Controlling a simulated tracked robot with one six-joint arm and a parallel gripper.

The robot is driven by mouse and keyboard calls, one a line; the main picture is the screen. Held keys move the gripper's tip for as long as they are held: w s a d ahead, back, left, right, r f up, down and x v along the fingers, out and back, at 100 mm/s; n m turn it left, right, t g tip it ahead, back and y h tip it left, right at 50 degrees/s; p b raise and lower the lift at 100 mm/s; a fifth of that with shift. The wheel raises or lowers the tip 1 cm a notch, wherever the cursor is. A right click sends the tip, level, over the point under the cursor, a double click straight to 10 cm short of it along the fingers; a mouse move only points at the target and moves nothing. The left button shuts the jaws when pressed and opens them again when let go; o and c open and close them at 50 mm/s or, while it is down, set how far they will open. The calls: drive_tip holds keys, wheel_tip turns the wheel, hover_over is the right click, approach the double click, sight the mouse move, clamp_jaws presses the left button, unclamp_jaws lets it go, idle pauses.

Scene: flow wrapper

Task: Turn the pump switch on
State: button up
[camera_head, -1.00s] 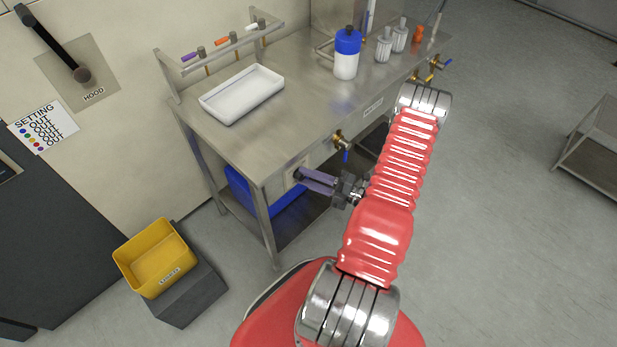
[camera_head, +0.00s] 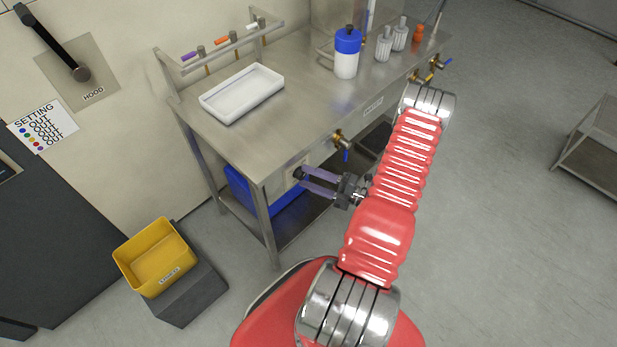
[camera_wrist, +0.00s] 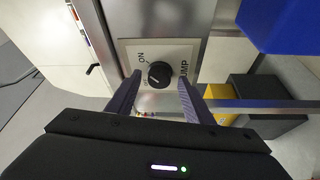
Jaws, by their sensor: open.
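The pump switch is a round black knob (camera_wrist: 159,74) on a pale plate (camera_wrist: 185,50) lettered ON and PUMP. In the head view the plate (camera_head: 291,180) is on the front of the steel bench, near its left corner. My gripper (camera_wrist: 159,78) is open, its two purple fingers on either side of the knob in the wrist view, with gaps between. No contact shows. In the head view my gripper (camera_head: 301,179) points left at the plate. A small pale mark shows on the knob's lower left; its exact setting is hard to read.
The steel bench (camera_head: 290,100) carries a white tray (camera_head: 243,93) and a blue-topped bottle (camera_head: 346,55). A brass tap (camera_head: 342,139) with a blue handle sticks out right of the plate. A blue bin (camera_head: 237,187) stands beneath. A yellow bin (camera_head: 155,258) is at left.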

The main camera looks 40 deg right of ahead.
drive_tip(key=v, duration=1.3)
idle(0.5)
